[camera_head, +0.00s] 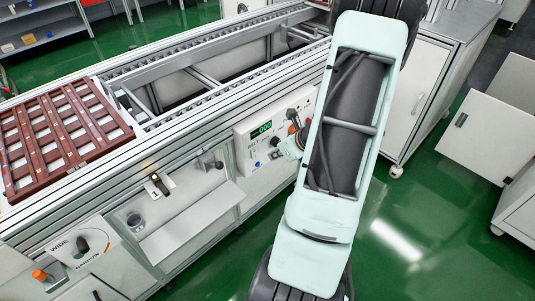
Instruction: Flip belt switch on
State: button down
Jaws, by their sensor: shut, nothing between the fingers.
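The belt control panel (246,141) is a pale box on the front side of the conveyor, with a green lit display (262,130) and "BELT" lettering below it. Small dark and orange controls (292,118) show at its right part, beside my arm. I cannot tell which is the belt switch or how it is set. My gripper (286,150) is only partly visible, close in front of the panel's right part. It is shut and empty. My pale green arm link hides much of it, and I cannot tell whether it touches a control.
A brown slatted tray (62,132) lies on the conveyor (200,58) at left. A wide/narrow selector (84,245) and an orange button (39,275) are at lower left. A shelf (190,222) juts out left of the panel. White cabinets (418,88) stand at right; green floor (420,220) is open.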

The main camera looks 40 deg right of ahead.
aim_at(255, 157)
jog(key=p+v, duration=0.1)
jog(key=v, duration=0.3)
jog(key=shift+s+r, duration=0.1)
jog(key=shift+r, duration=0.05)
jog(key=s+f+m+t+p, duration=0.2)
jog(key=f+m+t, duration=0.7)
jog(key=m, duration=0.9)
jog(key=s+f, duration=0.1)
jog(key=s, duration=0.1)
jog(key=shift+s+d+y, duration=0.2)
jog(key=shift+s+y, duration=0.1)
jog(key=shift+y, duration=0.1)
jog(key=w, duration=0.4)
jog(key=w+f+b, duration=0.1)
jog(key=w, duration=0.4)
jog(key=w+a+b, duration=0.1)
jog(key=w, duration=0.4)
jog(key=shift+a+f, duration=0.1)
jog(key=shift+f, duration=0.25)
